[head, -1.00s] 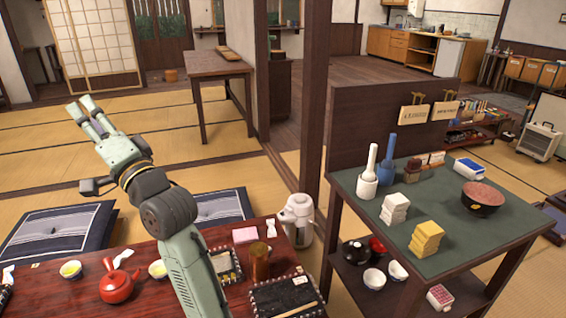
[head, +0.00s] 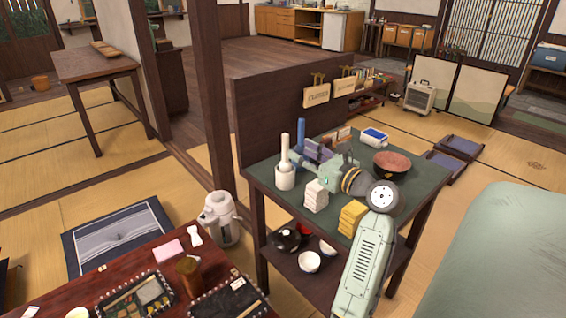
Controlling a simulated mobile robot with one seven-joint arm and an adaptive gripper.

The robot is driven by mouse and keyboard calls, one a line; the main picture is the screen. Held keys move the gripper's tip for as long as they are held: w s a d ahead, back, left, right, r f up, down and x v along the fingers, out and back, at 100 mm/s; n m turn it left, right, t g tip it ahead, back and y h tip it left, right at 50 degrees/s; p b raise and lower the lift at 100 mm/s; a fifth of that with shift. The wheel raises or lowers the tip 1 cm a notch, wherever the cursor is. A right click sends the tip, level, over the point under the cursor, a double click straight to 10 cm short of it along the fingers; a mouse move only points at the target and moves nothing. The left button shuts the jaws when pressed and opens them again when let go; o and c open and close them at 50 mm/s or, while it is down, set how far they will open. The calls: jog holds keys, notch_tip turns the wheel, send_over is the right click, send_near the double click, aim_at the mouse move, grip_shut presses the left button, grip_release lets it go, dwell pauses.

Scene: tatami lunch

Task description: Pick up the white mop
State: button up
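The white mop (head: 285,148) stands upright with its white handle up and its lower end in a white cup-like holder, on the left part of the dark green tabletop (head: 408,206). A blue mop (head: 301,131) stands just behind and to its right. My gripper (head: 304,154) is low over the tabletop, right of the white mop, its fingers pointing left toward it. The fingers look spread and hold nothing that I can see. They overlap the lower part of the blue mop in the picture, so I cannot tell whether they touch it.
White (head: 316,196) and yellow (head: 352,217) stacks stand at the table's front, close to my arm. A reddish-brown bowl (head: 392,162) and a blue-and-white box (head: 374,137) are to the right. A dark panel (head: 270,118) rises behind. Bowls (head: 309,262) sit on the lower shelf.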

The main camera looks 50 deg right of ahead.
aim_at(287, 141)
jog(key=w, duration=0.3)
jog(key=shift+d, duration=0.2)
jog(key=w+p, duration=0.1)
jog(key=w, duration=0.1)
jog(key=w+d+p, duration=0.1)
jog(key=w, duration=0.1)
jog(key=shift+w+d+r, duration=0.1)
jog(key=shift+w+r, duration=0.05)
jog(key=shift+r, duration=0.05)
jog(key=shift+w+f, duration=0.1)
jog(key=shift+w, duration=0.35)
jog(key=shift+c, duration=0.6)
grip_shut()
